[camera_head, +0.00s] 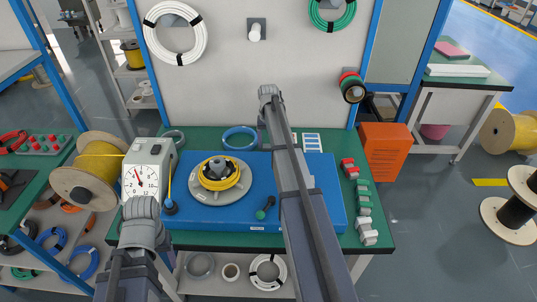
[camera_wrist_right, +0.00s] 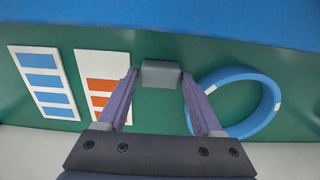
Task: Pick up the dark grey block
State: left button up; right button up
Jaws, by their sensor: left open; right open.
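The dark grey block (camera_wrist_right: 161,73) lies on the green tabletop in the right wrist view, near the edge of the blue board. My right gripper (camera_wrist_right: 160,80) is open, its two purple fingers spread with the block between their tips. I see a gap on each side of the block; how far the tips are above the table is hard to tell. In the head view my right arm hides the block. My left gripper (camera_head: 141,209) is over the table's front left, by the dial gauge; its fingers are hard to make out there.
A blue cable ring (camera_wrist_right: 239,102) lies close to my right finger, and cards with blue (camera_wrist_right: 44,81) and orange (camera_wrist_right: 102,87) bars lie to the left. The blue board (camera_head: 200,218) carries a yellow cable coil (camera_head: 221,177). An orange bin (camera_head: 386,150) stands right of the table.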

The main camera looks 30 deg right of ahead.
aim_at(269, 146)
jog(key=shift+f+b, duration=0.35)
jog(key=shift+f, duration=0.45)
pick_arm(q)
jog(key=shift+f, duration=0.75)
pick_arm(e)
jog(key=shift+r, duration=0.1)
jog(key=shift+c, duration=0.4)
jog(key=c, duration=0.9)
pick_arm(q)
jog(key=shift+r, duration=0.15)
pick_arm(e)
jog(key=shift+r, duration=0.1)
jog(key=shift+c, duration=0.2)
notch_tip(269, 146, up, 10)
jog(key=p, duration=1)
pick_arm(q)
notch_tip(269, 146, up, 10)
